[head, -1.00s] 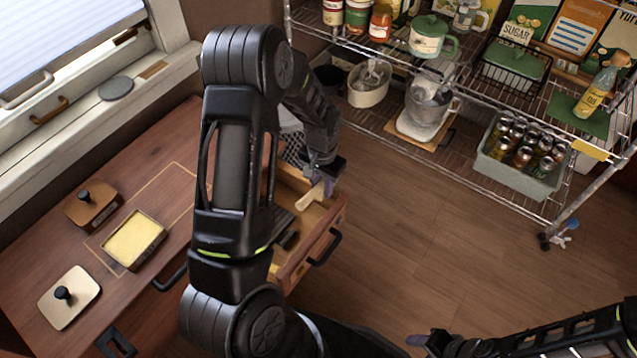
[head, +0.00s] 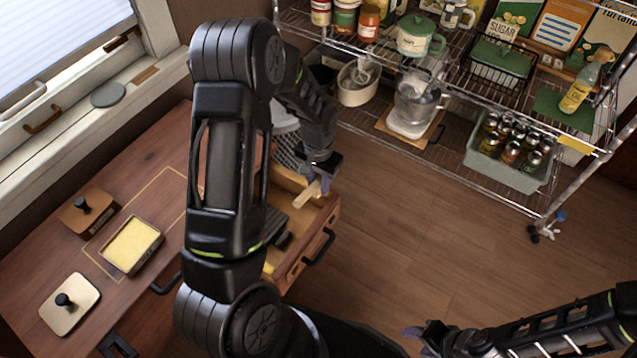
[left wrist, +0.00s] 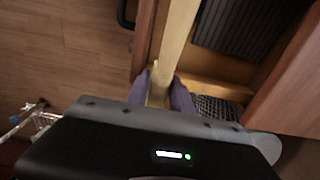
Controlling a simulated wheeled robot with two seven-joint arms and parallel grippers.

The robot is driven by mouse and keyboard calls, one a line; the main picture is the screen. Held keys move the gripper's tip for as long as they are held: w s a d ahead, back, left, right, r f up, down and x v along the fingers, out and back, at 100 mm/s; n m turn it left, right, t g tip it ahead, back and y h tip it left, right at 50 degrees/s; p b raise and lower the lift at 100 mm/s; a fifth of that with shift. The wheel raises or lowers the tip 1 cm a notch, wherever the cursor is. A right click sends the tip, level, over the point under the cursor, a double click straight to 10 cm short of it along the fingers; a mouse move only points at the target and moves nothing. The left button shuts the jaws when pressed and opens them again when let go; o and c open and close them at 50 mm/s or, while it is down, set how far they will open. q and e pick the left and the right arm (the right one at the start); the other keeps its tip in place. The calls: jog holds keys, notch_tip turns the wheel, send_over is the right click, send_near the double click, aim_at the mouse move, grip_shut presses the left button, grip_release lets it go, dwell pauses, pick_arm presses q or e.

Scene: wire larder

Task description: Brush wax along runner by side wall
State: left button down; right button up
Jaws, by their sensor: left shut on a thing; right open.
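My left gripper (head: 318,184) is shut on a pale wooden brush handle (head: 306,196) over the open wooden drawer (head: 318,228). In the left wrist view its purple fingers (left wrist: 160,92) pinch the handle (left wrist: 177,35), which runs toward the top edge. The brush's working end is not clear. My arm covers much of the drawer, so I cannot make out the runner by the side wall or any contact with it. A tin of yellow wax (head: 131,245) stands open on the cabinet top. My right gripper (head: 420,338) is open and empty, low at the right.
A brown knobbed block (head: 89,212) and a pale knobbed lid (head: 69,304) lie near the tin. A dark ribbed mat (left wrist: 248,22) lies in the drawer. A loaded wire rack (head: 462,172) stands at the back right. Floor between rack and drawer is clear.

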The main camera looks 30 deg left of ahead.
aim_at(319, 180)
pick_arm(q)
notch_tip(319, 180, up, 5)
jog(key=p, duration=0.3)
jog(key=shift+f, duration=0.1)
